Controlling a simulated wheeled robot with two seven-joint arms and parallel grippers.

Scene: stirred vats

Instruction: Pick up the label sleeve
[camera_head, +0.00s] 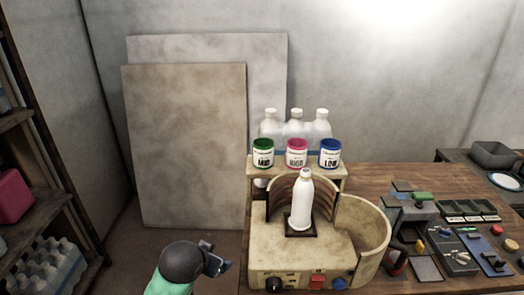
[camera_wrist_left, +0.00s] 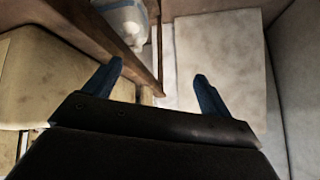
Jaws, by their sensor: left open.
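Three short white label sleeves with coloured tops stand in a row on a raised wooden shelf: a green one (camera_head: 263,153), a pink one (camera_head: 297,153) and a blue one (camera_head: 330,153). Each has dark lettering on its front; the blue one seems to read LOW. A plain white bottle (camera_head: 303,205) stands upright on a dark square pad in front of them. My left gripper (camera_head: 217,262) is low, left of the bench and well apart from the sleeves. In the left wrist view its two blue fingers (camera_wrist_left: 158,72) are spread with nothing between them. My right gripper is not in view.
A cream machine (camera_head: 300,262) with a curved guard, a knob and buttons fills the bench front. Large clear bottles (camera_head: 295,128) stand behind the sleeves. Panels (camera_head: 185,140) lean on the wall; a shelf rack (camera_head: 35,205) stands left.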

